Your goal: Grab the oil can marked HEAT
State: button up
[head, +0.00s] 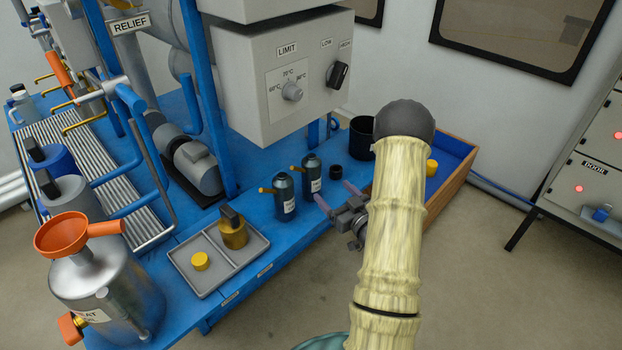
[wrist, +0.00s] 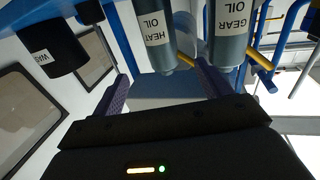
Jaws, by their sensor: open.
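The oil can marked HEAT (head: 311,175) is a dark teal can with a pale label and a gold spout, upright on the blue bench. In the wrist view the HEAT can (wrist: 157,40) shows with its label legible, lying in line with the gap between the fingers. A similar can marked GEAR OIL (head: 284,196) stands just left of it in the head view; in the wrist view the GEAR can (wrist: 231,38) is on the right. My gripper (head: 337,196) is open and empty, fingers pointing towards the HEAT can, apparently short of it. It also shows in the wrist view (wrist: 162,88).
A grey tray (head: 211,278) with yellow items lies left. A blue-lined wooden bin (head: 452,186) is at right. The grey control box (head: 280,75) overhangs the bench behind.

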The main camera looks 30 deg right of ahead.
aim_at(317, 178)
jog(key=w, duration=0.6)
jog(key=shift+w+a, duration=0.2)
jog(key=shift+a, duration=0.15)
jog(key=w, duration=0.2)
jog(key=w+a+b, duration=0.1)
jog(key=w, duration=0.1)
jog(key=shift+f, duration=0.35)
jog(key=shift+w, duration=0.55)
jog(key=shift+c, duration=0.3)
jog(key=shift+r, duration=0.1)
jog(key=c, duration=1.2)
